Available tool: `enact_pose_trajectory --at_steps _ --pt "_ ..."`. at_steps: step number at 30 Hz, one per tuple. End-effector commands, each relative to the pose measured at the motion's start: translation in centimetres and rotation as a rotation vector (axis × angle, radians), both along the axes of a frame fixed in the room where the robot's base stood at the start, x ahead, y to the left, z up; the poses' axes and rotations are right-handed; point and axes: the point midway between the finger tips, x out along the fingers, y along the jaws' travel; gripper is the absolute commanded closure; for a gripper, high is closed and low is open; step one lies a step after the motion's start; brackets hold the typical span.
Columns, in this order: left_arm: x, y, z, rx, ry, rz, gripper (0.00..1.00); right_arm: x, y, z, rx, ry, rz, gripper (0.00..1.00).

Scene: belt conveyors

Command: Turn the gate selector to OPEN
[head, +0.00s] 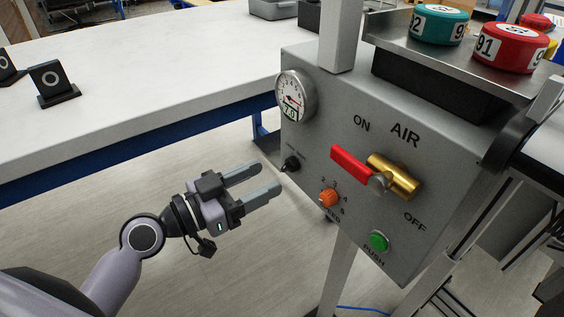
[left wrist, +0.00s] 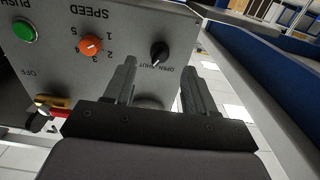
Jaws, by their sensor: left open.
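The gate selector is a small black knob (head: 291,164) low on the left part of the grey control box (head: 345,95). In the left wrist view the knob (left wrist: 160,54) sits above the words OPEN and SHUT, which appear upside down. Its exact setting is too small to tell. My left gripper (head: 268,179) is open and empty, a little left of the knob with its fingers pointing toward the box. In the left wrist view its fingers (left wrist: 160,75) stand apart, with the knob seen between them, not touching it. My right gripper is not in view.
An orange speed knob (head: 329,198), a green push button (head: 379,241), a red air lever (head: 352,166) with a brass valve, and a gauge (head: 295,97) share the panel. A white table (head: 160,65) stands behind. Numbered red (head: 507,50) and teal pucks sit above the box.

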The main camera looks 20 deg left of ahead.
Motion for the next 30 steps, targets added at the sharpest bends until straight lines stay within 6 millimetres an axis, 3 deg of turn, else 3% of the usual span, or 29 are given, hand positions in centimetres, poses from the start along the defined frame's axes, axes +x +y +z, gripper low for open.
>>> enact_pose_trajectory --at_steps 10,22,27,30 --pt "3.4 -2.7 0.1 -0.004 0.000 0.002 0.45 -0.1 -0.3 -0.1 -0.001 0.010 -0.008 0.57" --pt "3.9 -3.1 0.0 0.000 0.002 0.000 0.45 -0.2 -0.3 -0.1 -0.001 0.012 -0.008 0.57" --pt "3.9 -3.1 0.0 0.000 0.002 0.001 1.00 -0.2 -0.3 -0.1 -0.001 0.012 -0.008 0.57" --pt "3.9 -3.1 0.0 0.000 0.002 0.001 1.00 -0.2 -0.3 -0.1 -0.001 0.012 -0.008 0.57"
